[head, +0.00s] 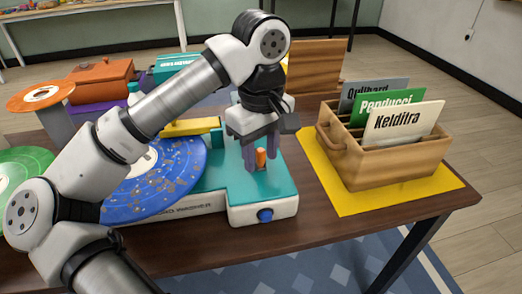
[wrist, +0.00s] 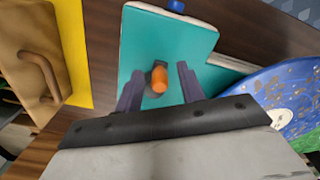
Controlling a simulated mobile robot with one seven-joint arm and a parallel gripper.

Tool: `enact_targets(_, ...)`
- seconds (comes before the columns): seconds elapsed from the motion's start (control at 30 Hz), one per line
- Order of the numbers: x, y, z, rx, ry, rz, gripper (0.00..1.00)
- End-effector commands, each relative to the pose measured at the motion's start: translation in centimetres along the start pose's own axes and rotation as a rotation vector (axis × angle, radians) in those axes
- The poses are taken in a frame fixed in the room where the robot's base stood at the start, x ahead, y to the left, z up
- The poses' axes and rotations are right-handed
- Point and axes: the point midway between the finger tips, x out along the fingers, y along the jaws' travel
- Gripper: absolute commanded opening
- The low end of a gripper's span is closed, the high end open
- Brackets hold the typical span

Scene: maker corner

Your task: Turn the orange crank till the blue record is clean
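The blue record (head: 160,182) lies on the teal and white record washer (head: 250,207), partly hidden behind my arm. Brown specks are scattered over its surface; it also shows at the right of the wrist view (wrist: 270,95). The orange crank (head: 261,158) stands upright at the right part of the washer. In the wrist view the orange crank (wrist: 159,80) lies between my two fingers. My gripper (head: 261,165) is open, pointing down over the crank, with a finger on either side and gaps showing between fingers and crank.
A wooden crate (head: 385,163) with several record sleeves stands on a yellow mat (head: 345,204) to the right. A green record (head: 22,165) is at the left. An orange record (head: 40,95) sits on a stand behind. A blue knob (head: 265,215) is on the washer's front.

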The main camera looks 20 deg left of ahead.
Motion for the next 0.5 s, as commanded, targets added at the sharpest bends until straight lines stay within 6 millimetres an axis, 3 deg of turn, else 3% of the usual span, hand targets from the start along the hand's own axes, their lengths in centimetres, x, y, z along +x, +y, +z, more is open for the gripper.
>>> enact_targets(0.27,-0.7,0.0,0.0,0.000,0.001,0.000,0.39)
enact_targets(0.5,-5.3,0.0,0.0,-0.003,0.005,-0.001,0.39)
